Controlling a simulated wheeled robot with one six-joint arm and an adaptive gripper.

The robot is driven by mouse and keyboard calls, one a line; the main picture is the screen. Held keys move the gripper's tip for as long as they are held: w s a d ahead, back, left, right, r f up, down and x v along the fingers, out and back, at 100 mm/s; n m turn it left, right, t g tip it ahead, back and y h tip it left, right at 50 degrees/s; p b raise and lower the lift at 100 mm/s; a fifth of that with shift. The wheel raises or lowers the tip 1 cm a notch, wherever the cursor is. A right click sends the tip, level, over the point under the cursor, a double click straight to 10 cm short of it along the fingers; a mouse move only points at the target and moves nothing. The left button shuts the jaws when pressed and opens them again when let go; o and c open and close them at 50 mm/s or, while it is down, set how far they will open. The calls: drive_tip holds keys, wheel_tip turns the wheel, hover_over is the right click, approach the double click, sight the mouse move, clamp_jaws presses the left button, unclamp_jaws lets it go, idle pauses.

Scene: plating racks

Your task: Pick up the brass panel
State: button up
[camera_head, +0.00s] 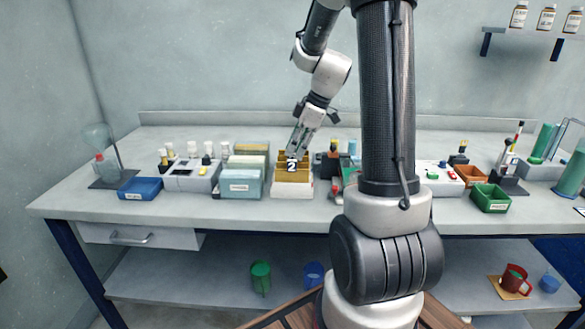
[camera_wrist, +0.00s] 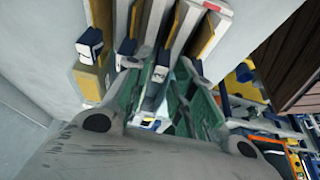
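Brass-coloured panels (camera_head: 284,177) stand in a white rack (camera_head: 292,194) at the middle of the bench, stepped one behind the other. A tag with a "2" shows at the front of one. My gripper (camera_head: 298,152) points down, low over these panels. In the wrist view, yellow-brass panels (camera_wrist: 205,38) stand on edge with dark blue and white tags. The fingers of my gripper (camera_wrist: 162,75) are apart, with a tagged panel end (camera_wrist: 159,74) between them. A gap seems to show on both sides of it. The fingers hide much of that panel.
A pale green box (camera_head: 241,184) with similar upright panels stands close left of the rack. A blue tray (camera_head: 140,188) and a bottle holder (camera_head: 190,177) lie farther left. Dark tool stands are close right. The bench front is clear.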

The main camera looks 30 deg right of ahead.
drive_tip(key=shift+x, duration=1.5)
clamp_jaws()
drive_tip(key=shift+r, duration=0.1)
wheel_tip(320, 180, up, 10)
